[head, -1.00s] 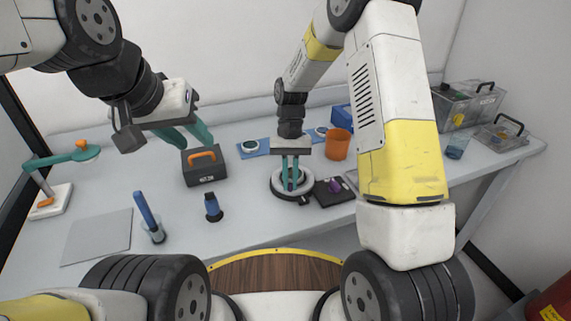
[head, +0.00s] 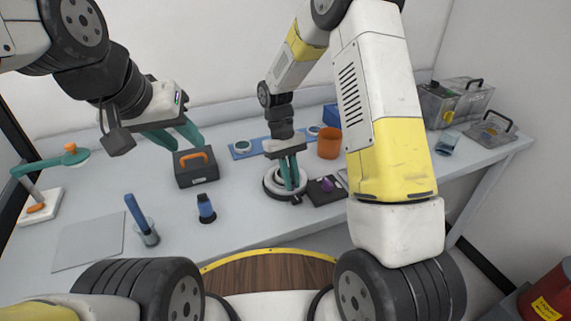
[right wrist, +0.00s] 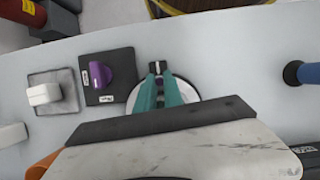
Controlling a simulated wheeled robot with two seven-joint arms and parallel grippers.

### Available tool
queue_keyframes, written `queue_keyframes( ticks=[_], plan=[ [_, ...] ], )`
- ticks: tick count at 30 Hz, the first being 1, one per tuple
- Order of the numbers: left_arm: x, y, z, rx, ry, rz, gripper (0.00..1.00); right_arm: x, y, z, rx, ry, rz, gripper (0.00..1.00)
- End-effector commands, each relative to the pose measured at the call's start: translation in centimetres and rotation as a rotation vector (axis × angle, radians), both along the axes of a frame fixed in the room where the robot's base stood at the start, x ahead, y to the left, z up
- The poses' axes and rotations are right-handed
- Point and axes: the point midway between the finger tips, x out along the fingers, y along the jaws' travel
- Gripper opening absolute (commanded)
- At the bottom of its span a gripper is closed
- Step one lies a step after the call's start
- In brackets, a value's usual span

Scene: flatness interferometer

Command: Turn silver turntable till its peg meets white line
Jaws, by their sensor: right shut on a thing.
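The silver turntable (head: 269,185) is a round disc on the table in front of me; it also shows in the right wrist view (right wrist: 189,90). My right gripper (head: 292,186) comes down over its front right part, with the teal fingers leaning. In the right wrist view the fingertips (right wrist: 158,82) are close together near the disc's edge, shut on the peg, which they mostly hide. A small dark block with a white mark (right wrist: 157,66) sits just beyond the fingertips; I cannot tell whether the peg lines up with it. My left gripper (head: 190,145) is open and empty above a dark box.
A black box with a purple knob (head: 327,184) stands close to the turntable's right. The table front between bottle and turntable is clear.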

Motion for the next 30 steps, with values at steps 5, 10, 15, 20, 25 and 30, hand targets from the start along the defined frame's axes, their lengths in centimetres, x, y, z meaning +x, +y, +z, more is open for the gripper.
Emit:
queue_keyframes(
  ticks=[5, 10, 15, 20, 25, 30],
  plan=[
    [0.0, 0.0, 0.0, 0.0, 0.0, 0.0, 0.36, 0.23, -0.17, 0.12, 0.001, -0.006, 0.04, 0.0],
    [0.0, 0.0, 0.0, 0.0, 0.0, 0.0, 0.36, 0.28, -0.27, 0.12, 0.001, -0.006, 0.063, 0.0],
    [0.0, 0.0, 0.0, 0.0, 0.0, 0.0, 0.36, 0.3, -0.31, 0.13, 0.001, -0.007, 0.07, 0.0],
    [0.0, 0.0, 0.0, 0.0, 0.0, 0.0, 0.36, 0.3, -0.31, 0.13, 0.001, -0.007, 0.071, 0.0],
    [0.0, 0.0, 0.0, 0.0, 0.0, 0.0, 0.36, 0.3, -0.3, 0.13, 0.001, -0.007, 0.07, 0.0],
    [0.0, 0.0, 0.0, 0.0, 0.0, 0.0, 0.36, 0.23, -0.3, 0.09, 0.001, -0.005, 0.071, 0.33]
  ],
)
